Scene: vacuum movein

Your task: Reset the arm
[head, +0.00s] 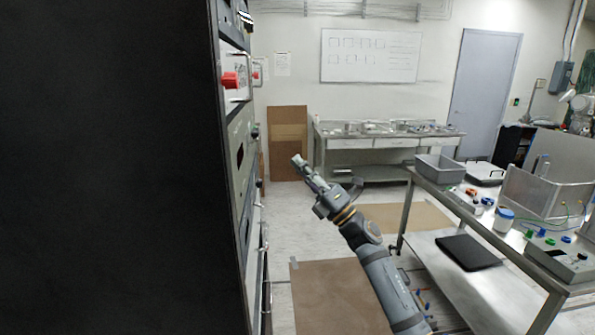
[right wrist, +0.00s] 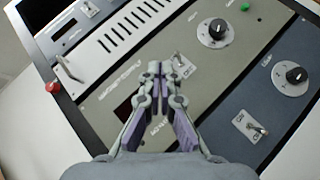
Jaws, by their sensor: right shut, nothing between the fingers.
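My right arm reaches up from the lower right in the head view. Its gripper (head: 298,161) is shut and empty, in the open air to the right of the rack. In the right wrist view the shut fingertips (right wrist: 158,68) point at a control panel (right wrist: 215,80) with black knobs and toggle switches. I cannot tell whether the fingertips touch the panel. My left gripper does not show in either view.
A tall dark equipment rack (head: 110,170) fills the left, with a red part (head: 231,80) on its front. A metal workbench (head: 545,278) with a grey bin (head: 440,169) stands at right. A back bench (head: 345,142) lines the wall. Floor between them is open.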

